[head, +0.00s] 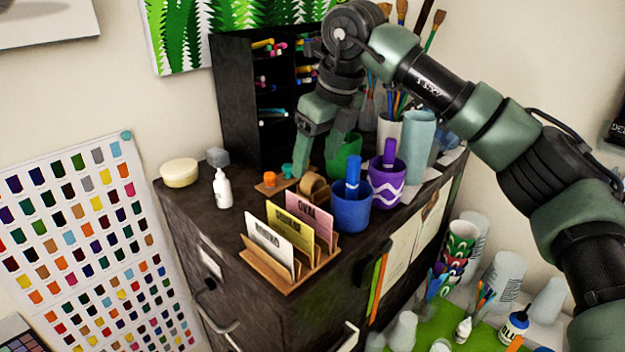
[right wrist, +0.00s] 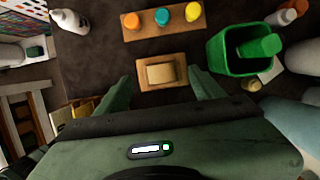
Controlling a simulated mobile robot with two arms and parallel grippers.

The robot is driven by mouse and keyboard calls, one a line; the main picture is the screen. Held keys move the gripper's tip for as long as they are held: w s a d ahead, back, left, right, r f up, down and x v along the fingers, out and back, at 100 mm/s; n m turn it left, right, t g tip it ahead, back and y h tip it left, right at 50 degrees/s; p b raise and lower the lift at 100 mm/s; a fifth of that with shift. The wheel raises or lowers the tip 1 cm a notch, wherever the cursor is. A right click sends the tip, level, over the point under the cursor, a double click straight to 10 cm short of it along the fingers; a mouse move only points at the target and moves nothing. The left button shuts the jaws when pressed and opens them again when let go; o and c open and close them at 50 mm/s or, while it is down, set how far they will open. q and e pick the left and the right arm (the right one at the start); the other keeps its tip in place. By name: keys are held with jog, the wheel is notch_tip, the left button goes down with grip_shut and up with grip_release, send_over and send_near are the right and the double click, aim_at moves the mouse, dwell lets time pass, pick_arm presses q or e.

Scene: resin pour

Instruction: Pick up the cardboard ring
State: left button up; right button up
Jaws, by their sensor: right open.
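The tan cardboard ring (head: 313,184) sits on the dark cabinet top, behind the card holder and left of the blue cup. In the right wrist view it appears from above as a small tan block shape (right wrist: 161,73). My right gripper (head: 317,160) points down above and just behind the ring, its green fingers spread. In the right wrist view the fingertips (right wrist: 160,84) lie on either side of the ring, with gaps; I see no contact. My left gripper is not in view.
A green cup (right wrist: 240,48) stands close by the right finger. A wooden strip with coloured caps (right wrist: 163,20) lies beyond the ring. A blue cup (head: 351,208), a purple cup (head: 386,183) and a card holder (head: 290,255) stand nearby. A white bottle (head: 222,188) stands left.

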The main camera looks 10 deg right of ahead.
aim_at(314, 176)
jog(key=p+x, duration=0.1)
jog(key=x, duration=0.1)
jog(key=p+x, duration=0.1)
jog(key=x, duration=0.1)
jog(key=shift+s+d+f+p, duration=0.15)
jog(key=shift+d+f+p, duration=0.05)
jog(key=shift+d+p, duration=0.2)
jog(key=shift+a+f, duration=0.15)
jog(key=shift+f, duration=0.05)
jog(key=shift+a, duration=0.1)
jog(key=c, duration=1.4)
jog(key=shift+r, duration=0.1)
